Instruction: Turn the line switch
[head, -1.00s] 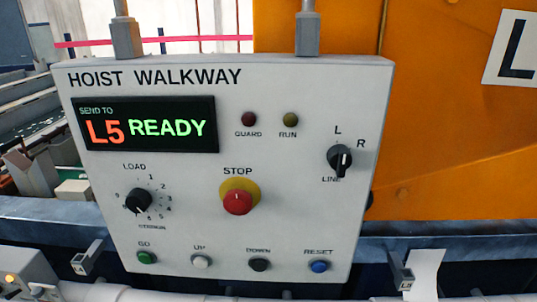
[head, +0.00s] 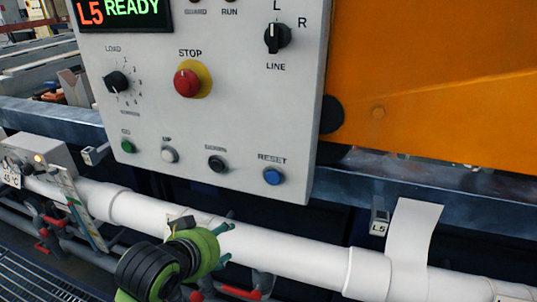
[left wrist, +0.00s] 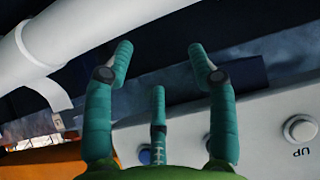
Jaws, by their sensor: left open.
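The line switch (head: 277,38) is a black rotary knob on the upper right of the white control panel (head: 225,120). It has L above, R to its upper right and LINE below. Its pale pointer mark seems to point roughly up towards L. My left gripper (head: 223,240) is low in the head view, in front of the white pipe, below and left of the switch and apart from it. In the left wrist view its three teal fingers (left wrist: 160,75) are spread and empty, with the panel upside down behind them. The switch is not visible there. My right gripper is not in view.
The panel also carries a red stop button (head: 187,82), a load dial (head: 116,82) and a blue reset button (head: 273,177). A white pipe (head: 300,250) runs below it. An orange plate (head: 430,80) stands to the right. A paper tag (head: 412,235) hangs near the pipe.

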